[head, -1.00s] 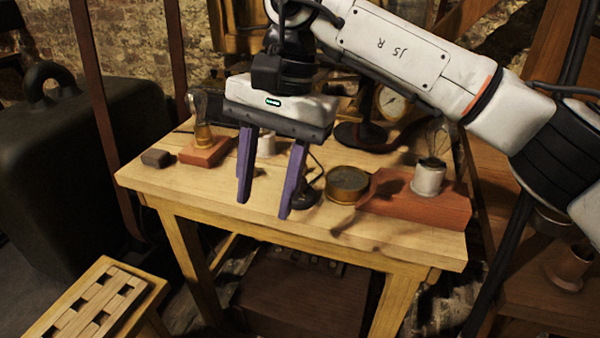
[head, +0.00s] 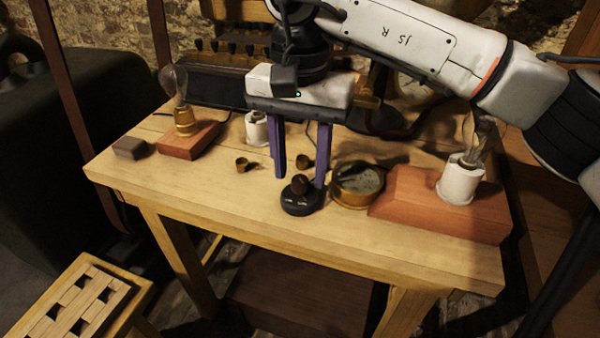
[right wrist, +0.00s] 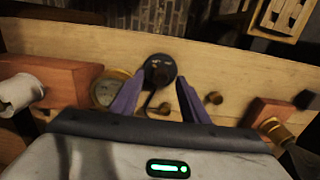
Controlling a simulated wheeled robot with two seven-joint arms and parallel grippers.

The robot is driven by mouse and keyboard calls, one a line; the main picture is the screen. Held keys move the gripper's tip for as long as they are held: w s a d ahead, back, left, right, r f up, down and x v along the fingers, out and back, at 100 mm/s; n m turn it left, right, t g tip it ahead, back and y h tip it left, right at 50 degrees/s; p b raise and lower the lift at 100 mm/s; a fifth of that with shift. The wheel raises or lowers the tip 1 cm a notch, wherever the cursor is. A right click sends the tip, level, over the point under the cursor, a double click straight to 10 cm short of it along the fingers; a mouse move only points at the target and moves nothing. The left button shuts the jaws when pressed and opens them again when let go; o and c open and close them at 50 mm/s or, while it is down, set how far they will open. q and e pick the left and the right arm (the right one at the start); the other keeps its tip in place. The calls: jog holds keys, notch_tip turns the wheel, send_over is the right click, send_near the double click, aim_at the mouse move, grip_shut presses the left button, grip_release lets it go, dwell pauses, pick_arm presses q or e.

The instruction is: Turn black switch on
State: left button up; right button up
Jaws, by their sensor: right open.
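The black switch (head: 301,197) is a small round base with a dark knob on top, standing near the front middle of the wooden table. It also shows in the right wrist view (right wrist: 159,71), ahead of the fingertips and nearer the left one. My right gripper (head: 299,182) is open, with two purple fingers pointing down just behind and above the switch. In the right wrist view the gripper (right wrist: 155,88) has nothing between its fingers. I cannot tell whether a finger touches the switch. My left gripper is not in view.
A brass compass-like dial (head: 357,184) stands close right of the switch. A red-brown block (head: 425,205) carries a white bulb holder (head: 461,180). Another bulb block (head: 189,141) stands farther left. The table's front edge (head: 290,240) is clear.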

jog(key=shift+f, duration=0.8)
grip_shut()
